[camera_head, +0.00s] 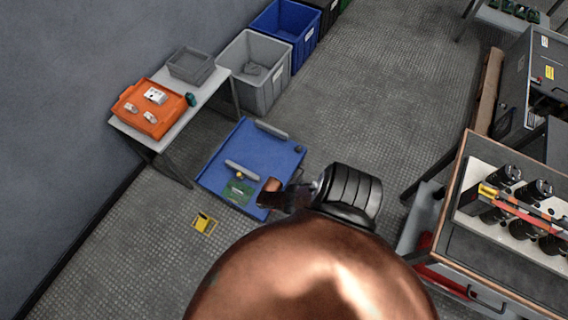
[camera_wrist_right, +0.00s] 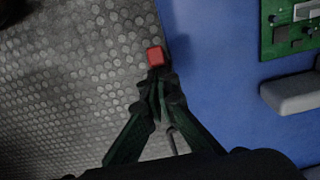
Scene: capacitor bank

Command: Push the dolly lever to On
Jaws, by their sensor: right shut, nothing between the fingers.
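The blue dolly (camera_head: 222,164) lies low on the floor, left of centre in the head view. Its blue deck (camera_wrist_right: 210,60) fills the right side of the right wrist view. A small red block (camera_wrist_right: 155,56), which looks like the lever's tip, is by the deck's edge over the grey floor. My right gripper (camera_wrist_right: 157,82) is shut and empty, its fingertips just below the red block in the picture. I cannot tell whether they touch. In the head view my copper-coloured arm hides part of the dolly's near side. My left gripper is not in view.
A green circuit board (camera_head: 238,192) and grey bars lie on the dolly. A yellow plate (camera_head: 204,223) is on the floor beside it. A table with an orange tray (camera_head: 152,108) stands left; grey (camera_head: 252,70) and blue bins (camera_head: 286,30) stand behind. A capacitor bench (camera_head: 500,265) stands right.

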